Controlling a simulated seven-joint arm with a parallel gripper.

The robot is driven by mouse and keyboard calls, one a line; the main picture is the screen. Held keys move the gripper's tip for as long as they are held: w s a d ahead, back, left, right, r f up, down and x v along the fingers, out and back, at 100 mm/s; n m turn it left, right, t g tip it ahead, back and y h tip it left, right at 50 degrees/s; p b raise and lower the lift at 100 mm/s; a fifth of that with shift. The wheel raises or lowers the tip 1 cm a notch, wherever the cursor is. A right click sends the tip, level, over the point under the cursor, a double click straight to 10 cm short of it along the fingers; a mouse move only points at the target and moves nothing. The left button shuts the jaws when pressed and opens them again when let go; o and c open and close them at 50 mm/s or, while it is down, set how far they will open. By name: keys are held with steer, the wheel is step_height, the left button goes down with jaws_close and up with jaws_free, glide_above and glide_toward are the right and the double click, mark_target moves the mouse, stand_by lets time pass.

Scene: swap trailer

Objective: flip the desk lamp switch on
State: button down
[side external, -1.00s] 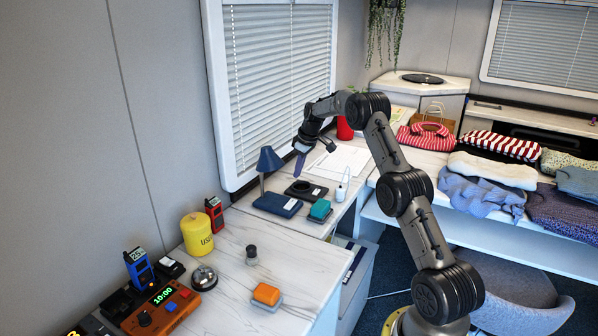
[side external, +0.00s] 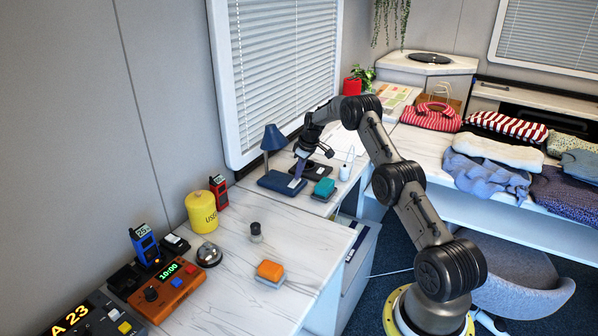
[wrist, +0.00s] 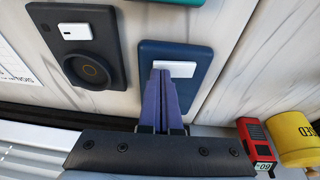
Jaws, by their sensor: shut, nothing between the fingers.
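The desk lamp has a dark blue shade (side external: 272,138) on a thin post and a flat blue base (side external: 276,181) on the counter by the window. In the wrist view the base (wrist: 203,50) carries a white switch (wrist: 180,69). No glow shows from the shade. My gripper (side external: 297,181) is shut and empty, pointing down over the right part of the base. In the wrist view its purple fingertips (wrist: 162,75) lie over the left end of the switch and hide part of it. I cannot tell whether they touch it.
A teal block (side external: 324,187) and a white bottle (side external: 345,172) stand to the right. A yellow canister (side external: 201,211) and a red radio (side external: 219,192) are nearer the camera.

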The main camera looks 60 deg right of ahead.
steer(key=shift+f, duration=0.1)
steer(key=shift+d+f+y, duration=0.25)
steer(key=shift+f+y, duration=0.05)
steer(key=shift+y, duration=0.1)
steer(key=shift+a, duration=0.1)
steer(key=shift+a+r, duration=0.35)
steer(key=shift+a, duration=0.4)
steer(key=w+d+v, duration=0.1)
steer(key=d+v, duration=0.1)
steer(key=v, duration=1.1)
steer(key=shift+d+r, duration=0.25)
steer(key=shift+r, duration=0.2)
